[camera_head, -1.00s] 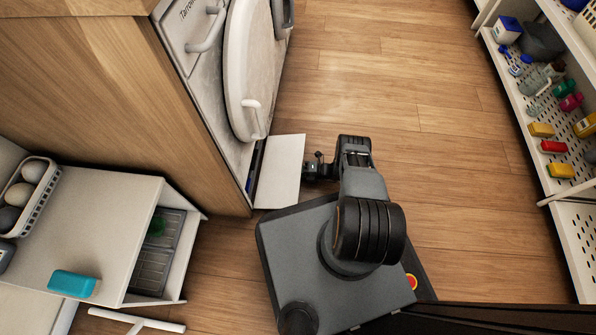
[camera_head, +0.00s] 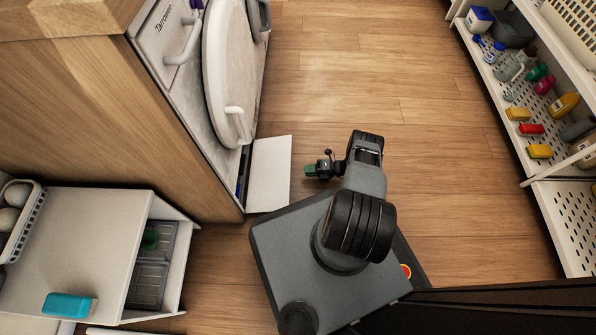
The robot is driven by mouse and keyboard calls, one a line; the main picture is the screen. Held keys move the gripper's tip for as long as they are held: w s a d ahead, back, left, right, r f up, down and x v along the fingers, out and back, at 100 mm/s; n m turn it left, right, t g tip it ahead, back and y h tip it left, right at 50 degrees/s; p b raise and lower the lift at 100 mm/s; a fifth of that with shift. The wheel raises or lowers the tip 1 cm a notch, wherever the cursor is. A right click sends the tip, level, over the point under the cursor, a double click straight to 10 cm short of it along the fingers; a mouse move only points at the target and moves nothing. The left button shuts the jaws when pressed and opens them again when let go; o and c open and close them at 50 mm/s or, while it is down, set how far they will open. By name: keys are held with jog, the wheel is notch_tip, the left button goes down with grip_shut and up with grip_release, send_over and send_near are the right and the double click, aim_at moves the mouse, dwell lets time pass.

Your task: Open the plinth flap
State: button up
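The plinth flap (camera_head: 269,173) is a white panel at the foot of the white front-loading appliance (camera_head: 188,68). It stands folded outward over the floor, with a dark gap behind it at the appliance's base. My gripper (camera_head: 309,171) is just to the right of the flap's outer edge, low over the floor, and a strip of floor shows between them. Its fingertips show green and are too small to tell whether they are apart. Nothing is seen held in it.
A white cabinet with an open drawer (camera_head: 165,262) stands at lower left, with a teal block (camera_head: 69,305) on top. A white perforated shelf rack (camera_head: 564,200) with bottles and colored blocks stands at right. The wooden floor (camera_head: 400,95) between is clear.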

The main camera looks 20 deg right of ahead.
jog(key=shift+v, duration=1.6)
